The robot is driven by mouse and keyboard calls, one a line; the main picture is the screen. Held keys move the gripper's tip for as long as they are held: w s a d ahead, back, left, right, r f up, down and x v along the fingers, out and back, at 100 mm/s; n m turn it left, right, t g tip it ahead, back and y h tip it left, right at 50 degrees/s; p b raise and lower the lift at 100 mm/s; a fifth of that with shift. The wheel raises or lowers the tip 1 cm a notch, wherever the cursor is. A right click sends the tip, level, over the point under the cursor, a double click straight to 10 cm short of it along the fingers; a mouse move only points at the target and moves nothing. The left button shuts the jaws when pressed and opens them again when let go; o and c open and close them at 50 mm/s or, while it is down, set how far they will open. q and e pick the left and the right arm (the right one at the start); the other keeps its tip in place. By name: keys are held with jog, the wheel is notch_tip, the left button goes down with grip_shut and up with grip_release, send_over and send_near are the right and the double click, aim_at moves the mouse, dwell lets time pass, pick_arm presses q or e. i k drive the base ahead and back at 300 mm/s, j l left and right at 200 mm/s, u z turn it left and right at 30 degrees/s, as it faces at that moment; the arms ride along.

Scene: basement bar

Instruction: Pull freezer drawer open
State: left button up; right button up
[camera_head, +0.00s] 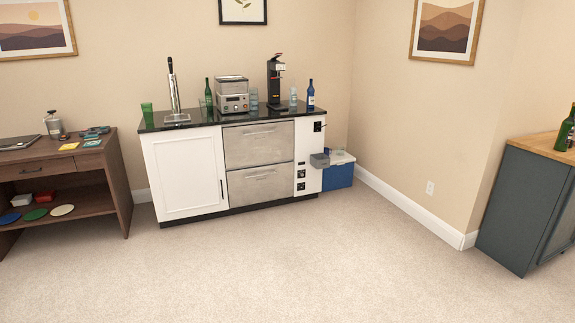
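The bar cabinet stands against the back wall with two stainless steel drawers in its middle. The upper drawer (259,147) and the lower drawer (260,186) both look shut, each with a horizontal bar handle near its top. The upper handle (259,133) and the lower handle (261,173) are unobstructed. I cannot tell from labels which one is the freezer drawer. Neither of my grippers is in view, and the cabinet is some distance away across the floor.
Open carpet (290,255) lies before the cabinet. A wooden desk (75,165) stands at left, a dark cabinet (525,205) at right. A blue cooler (339,171) sits beside the bar. Bottles, glasses, a tap tower (173,90) and machines stand on the black countertop (205,118).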

aim_at(258, 184)
jog(key=i, duration=4.45)
